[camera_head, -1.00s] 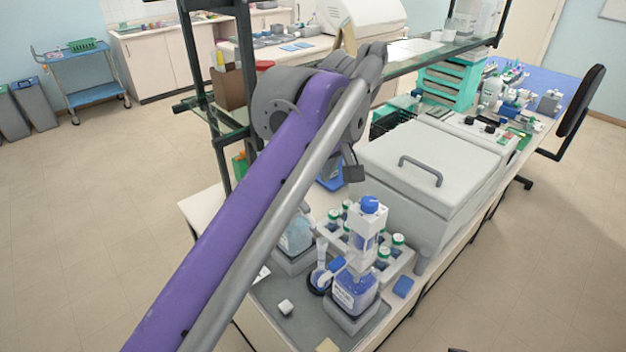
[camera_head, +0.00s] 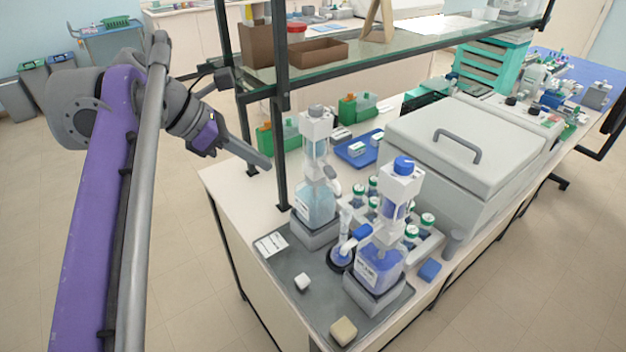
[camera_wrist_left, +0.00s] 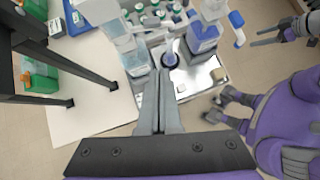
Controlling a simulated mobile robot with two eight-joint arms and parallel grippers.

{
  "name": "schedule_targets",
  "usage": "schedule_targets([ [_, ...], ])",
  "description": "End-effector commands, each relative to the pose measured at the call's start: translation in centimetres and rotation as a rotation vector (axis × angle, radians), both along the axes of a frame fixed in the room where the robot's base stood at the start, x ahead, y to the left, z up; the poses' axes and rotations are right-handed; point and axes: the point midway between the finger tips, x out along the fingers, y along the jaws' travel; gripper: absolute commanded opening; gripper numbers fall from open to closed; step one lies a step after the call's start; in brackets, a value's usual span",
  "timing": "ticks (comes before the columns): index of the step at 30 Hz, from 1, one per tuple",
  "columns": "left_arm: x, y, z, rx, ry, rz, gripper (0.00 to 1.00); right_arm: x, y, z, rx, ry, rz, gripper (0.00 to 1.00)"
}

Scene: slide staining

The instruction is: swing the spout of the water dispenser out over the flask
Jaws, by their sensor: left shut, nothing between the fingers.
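Two bottle dispensers stand on grey blocks. One has pale, watery liquid and a pale cap (camera_head: 315,205); the other has blue liquid and a blue cap (camera_head: 380,265). Their labels are too small to read. The pale one has a whitish spout (camera_head: 332,187); the blue one has a blue-tipped spout (camera_head: 355,238).
A glass shelf (camera_head: 360,68) on dark posts (camera_head: 280,110) stands close behind my left gripper. Green-capped bottles (camera_head: 412,232) sit in a rack right of the dispensers. A large grey lidded box (camera_head: 450,150) stands behind. The bench's left front (camera_head: 235,200) is clear.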

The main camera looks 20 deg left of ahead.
Motion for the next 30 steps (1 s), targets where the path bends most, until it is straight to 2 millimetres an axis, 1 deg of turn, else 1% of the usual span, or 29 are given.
schedule_targets([
  [1,-0.1,0.5,0.2,-0.023,-0.006,0.03,0.0,-0.1,0.0,-0.3,0.0,0.001,0.0,0.68],
  [3,0.0,0.5,0.4,-0.043,-0.013,0.049,0.0,-0.1,0.0,-0.3,0.0,0.002,0.0,0.68],
  [5,0.2,0.4,0.2,-0.05,-0.015,0.053,0.0,-0.1,0.0,-0.3,0.0,0.002,0.0,0.68],
  [8,0.8,-0.4,-0.6,-0.05,-0.014,0.049,0.0,-0.1,0.0,-0.4,0.0,0.002,0.0,0.68],
  [20,4.7,-4.8,-6.5,-0.047,-0.015,0.045,0.0,-0.2,0.0,-0.8,0.0,0.004,0.0,0.68],
  [24,6.1,-6.5,-6.4,-0.048,-0.015,0.047,0.0,-0.1,0.0,-0.4,0.0,0.002,0.0,0.68],
  [30,7.2,-7.6,-6.4,-0.046,-0.015,0.05,0.0,0.0,0.0,-0.2,0.0,0.001,0.0,0.68],
])
